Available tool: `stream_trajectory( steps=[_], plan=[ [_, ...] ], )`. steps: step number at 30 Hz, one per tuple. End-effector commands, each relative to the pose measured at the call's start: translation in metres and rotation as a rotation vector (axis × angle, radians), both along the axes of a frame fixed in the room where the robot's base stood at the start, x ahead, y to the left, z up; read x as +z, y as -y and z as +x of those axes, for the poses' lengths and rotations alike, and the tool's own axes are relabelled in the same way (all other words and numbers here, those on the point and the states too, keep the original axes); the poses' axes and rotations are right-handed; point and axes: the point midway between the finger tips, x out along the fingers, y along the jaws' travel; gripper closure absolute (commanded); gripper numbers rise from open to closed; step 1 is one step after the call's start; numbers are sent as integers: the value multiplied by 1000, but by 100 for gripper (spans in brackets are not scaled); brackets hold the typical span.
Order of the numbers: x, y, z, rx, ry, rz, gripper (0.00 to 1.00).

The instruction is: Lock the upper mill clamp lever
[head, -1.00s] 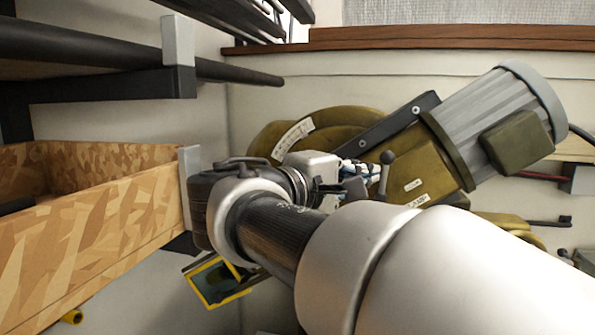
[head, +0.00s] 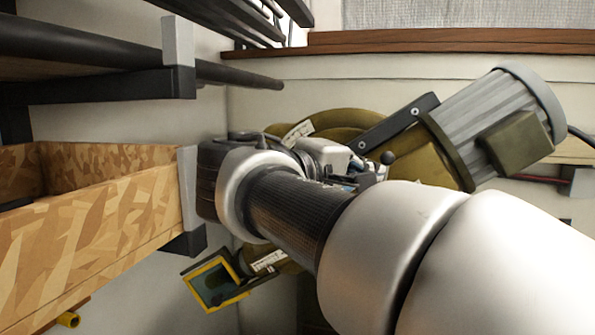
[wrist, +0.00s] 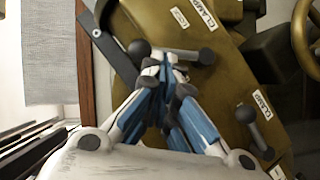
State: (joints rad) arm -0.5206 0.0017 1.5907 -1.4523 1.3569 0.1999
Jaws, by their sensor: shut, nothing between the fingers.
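The olive-brown mill (head: 425,160) stands against the back wall. In the wrist view its body (wrist: 215,85) carries two grey levers beside CLAMP labels. One lever (wrist: 185,53), nearer the window side, has a dark ball knob and lies crosswise just beyond my fingertips. The other lever (wrist: 255,130) is slanted at the lower right, clear of my gripper. In the head view a ball knob (head: 388,158) shows just beyond my gripper. My gripper (wrist: 166,75) is shut and empty, its blue-and-white fingers together. They overlap the first lever in the picture; I cannot tell whether they touch it.
A grey motor (head: 490,120) juts out at the upper right. A chipboard box (head: 100,225) and dark shelf rails (head: 90,45) are close at left. A yellow-framed part (head: 215,285) is below my wrist. A handwheel (wrist: 305,35) is at the wrist view's upper right.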

Motion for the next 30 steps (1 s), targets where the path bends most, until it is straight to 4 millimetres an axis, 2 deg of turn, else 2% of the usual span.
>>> stream_trajectory(
  steps=[8, 30],
  plan=[
    [2, 6, -2, -3, 26, 74, 100],
    [6, 27, -9, -3, 135, 411, 100]
  ],
)
